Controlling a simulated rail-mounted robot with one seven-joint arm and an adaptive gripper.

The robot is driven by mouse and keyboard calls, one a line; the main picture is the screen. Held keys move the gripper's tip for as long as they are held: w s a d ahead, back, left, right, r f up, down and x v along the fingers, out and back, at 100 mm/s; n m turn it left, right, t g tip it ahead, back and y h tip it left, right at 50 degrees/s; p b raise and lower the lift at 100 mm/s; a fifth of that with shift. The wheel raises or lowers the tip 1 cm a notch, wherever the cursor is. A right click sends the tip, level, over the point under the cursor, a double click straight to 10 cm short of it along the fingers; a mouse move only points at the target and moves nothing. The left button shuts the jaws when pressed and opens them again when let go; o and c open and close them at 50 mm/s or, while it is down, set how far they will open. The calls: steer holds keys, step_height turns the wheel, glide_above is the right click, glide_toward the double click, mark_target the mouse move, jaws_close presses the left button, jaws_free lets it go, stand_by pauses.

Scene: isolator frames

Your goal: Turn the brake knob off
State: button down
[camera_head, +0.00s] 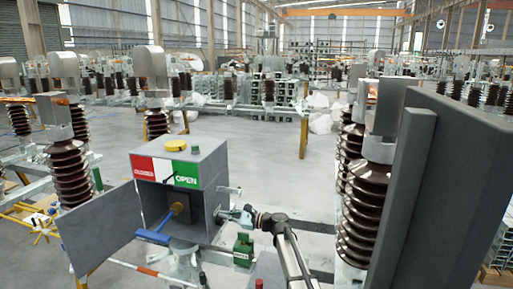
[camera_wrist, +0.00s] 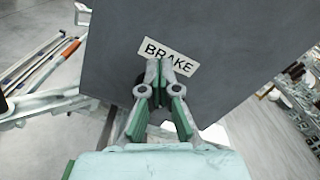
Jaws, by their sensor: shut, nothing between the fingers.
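The brake side of the grey control box shows in the wrist view as a dark grey panel (camera_wrist: 220,40) with a white BRAKE label (camera_wrist: 168,56). My gripper (camera_wrist: 164,66) is shut and empty, its tips just below and over the label's lower edge. A small dark round part (camera_wrist: 139,86), possibly the brake knob, is mostly hidden behind the left finger. I cannot tell whether the fingers touch it. In the head view my gripper (camera_head: 222,215) is at the right side of the control box (camera_head: 210,190); the knob cannot be made out there.
The box's door (camera_head: 98,228) stands open to the left. A blue handle (camera_head: 153,237) sticks out of its front, and a yellow cap (camera_head: 176,146) is on top. Tall brown insulators (camera_head: 357,195) and a grey panel (camera_head: 440,190) stand close on the right.

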steer(key=shift+s+a+f+b, duration=0.25)
steer(key=shift+s+f+b, duration=0.45)
steer(key=shift+s+b, duration=0.3)
stand_by(0.8)
steer(key=shift+s+r, duration=0.2)
steer(key=shift+r, duration=0.1)
steer(key=shift+v, duration=2.95)
